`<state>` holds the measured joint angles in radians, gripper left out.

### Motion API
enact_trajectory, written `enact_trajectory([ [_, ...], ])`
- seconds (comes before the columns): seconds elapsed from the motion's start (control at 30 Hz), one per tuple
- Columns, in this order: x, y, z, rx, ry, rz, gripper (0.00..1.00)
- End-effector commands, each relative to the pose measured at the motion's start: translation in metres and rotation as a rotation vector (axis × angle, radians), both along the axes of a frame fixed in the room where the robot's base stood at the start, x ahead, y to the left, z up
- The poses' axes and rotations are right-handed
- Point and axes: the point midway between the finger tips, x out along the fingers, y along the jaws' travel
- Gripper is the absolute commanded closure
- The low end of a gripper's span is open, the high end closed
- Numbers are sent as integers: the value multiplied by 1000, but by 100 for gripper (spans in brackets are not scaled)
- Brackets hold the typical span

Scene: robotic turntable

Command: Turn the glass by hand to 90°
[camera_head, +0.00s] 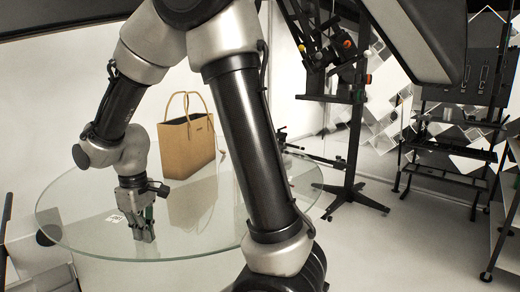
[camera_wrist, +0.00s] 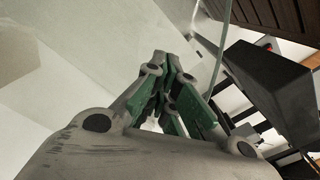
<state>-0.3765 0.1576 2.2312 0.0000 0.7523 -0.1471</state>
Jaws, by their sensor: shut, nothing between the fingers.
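A round glass turntable plate (camera_head: 80,208) lies level in the left half of the head view. A tan handbag (camera_head: 188,146) with two raised handles stands on it, and its reflection shows in the glass. My gripper (camera_head: 146,238) points down at the near left part of the plate, left of and nearer than the bag. Its fingers are shut and empty. Whether the fingertips touch the glass, I cannot tell. The wrist view shows the closed green and grey fingers (camera_wrist: 165,85), with the glass edge (camera_wrist: 222,45) beside them. A small white marker (camera_head: 115,219) shows just left of the fingers.
A black stand (camera_head: 352,150) with lamps and clamps stands right of the plate. A dark rack (camera_head: 460,110) is farther right, with shelving (camera_head: 505,215) at the right edge. The grey floor (camera_head: 400,240) between them is clear. My arm hides part of the plate.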

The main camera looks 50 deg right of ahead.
Motion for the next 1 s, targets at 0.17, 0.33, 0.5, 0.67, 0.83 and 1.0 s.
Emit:
enact_trajectory([
  [0.17, 0, 0, -4, 0, 1, 0, 100],
  [0.33, -1, -1, -3, 0, 0, 0, 100],
  [0.5, -6, -7, -3, 0, 1, -1, 100],
  [0.67, -12, -13, -2, 0, 0, 0, 100],
  [0.83, -18, -20, -2, 0, 1, -1, 100],
  [1.0, -24, -26, -1, 0, 0, -1, 100],
])
